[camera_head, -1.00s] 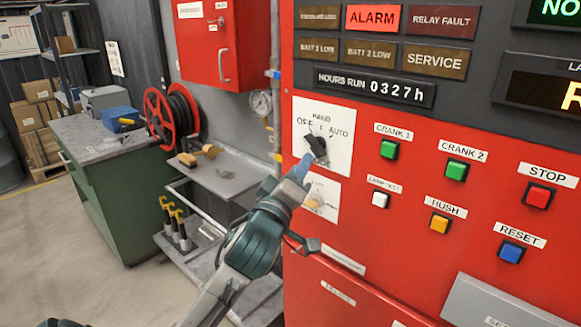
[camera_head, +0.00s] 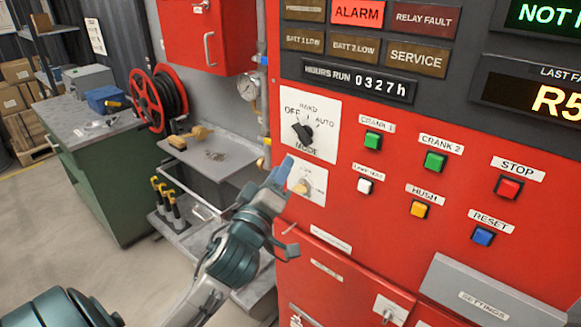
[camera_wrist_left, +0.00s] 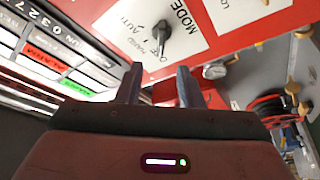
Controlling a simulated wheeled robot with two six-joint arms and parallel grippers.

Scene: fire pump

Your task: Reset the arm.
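My left gripper (camera_head: 284,174) is in front of the red pump panel, just below and left of the mode plate. In the left wrist view the two fingers (camera_wrist_left: 160,84) stand apart with nothing between them. The black mode knob (camera_head: 303,132) sits on its white plate, clear of the fingers; it also shows beyond them in the left wrist view (camera_wrist_left: 162,36). Its handle leans up-left, seemingly toward OFF. Below it is a second plate with a small pale knob (camera_head: 302,187), close beside the fingertips. My right gripper is not in view.
The panel carries the crank 1 button (camera_head: 372,140), crank 2 button (camera_head: 435,161), stop button (camera_head: 508,187) and blue reset button (camera_head: 483,236). The ALARM lamp (camera_head: 357,12) is lit. A grey shelf (camera_head: 213,155) and red hose reel (camera_head: 160,98) stand left of the panel.

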